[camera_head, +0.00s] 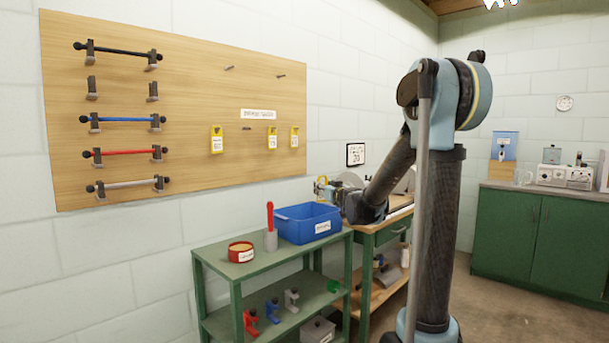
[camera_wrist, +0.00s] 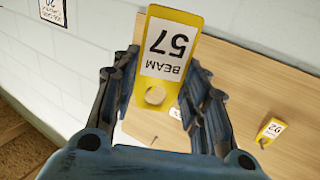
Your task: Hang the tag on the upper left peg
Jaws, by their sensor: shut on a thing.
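The yellow tag (camera_wrist: 174,58) with a white label reading BEAM 57 shows upside down in the wrist view, with its round hole toward my gripper's base. My gripper (camera_wrist: 160,95) is shut on this tag, one finger on each side. In the head view my gripper (camera_head: 322,187) is above the right end of the blue bin, right of and below the wooden board (camera_head: 190,180). The upper left peg (camera_head: 229,68) on the board is bare, and so is the upper right peg (camera_head: 281,75). The tag is well away from both.
Yellow tags hang lower on the board: one on the left (camera_head: 216,139), two on the right (camera_head: 271,138) (camera_head: 294,137). A peg (camera_head: 247,128) sits below a white sign (camera_head: 258,114). Racked bars line the board's left. A blue bin (camera_head: 290,228) stands on the green shelf (camera_head: 215,257).

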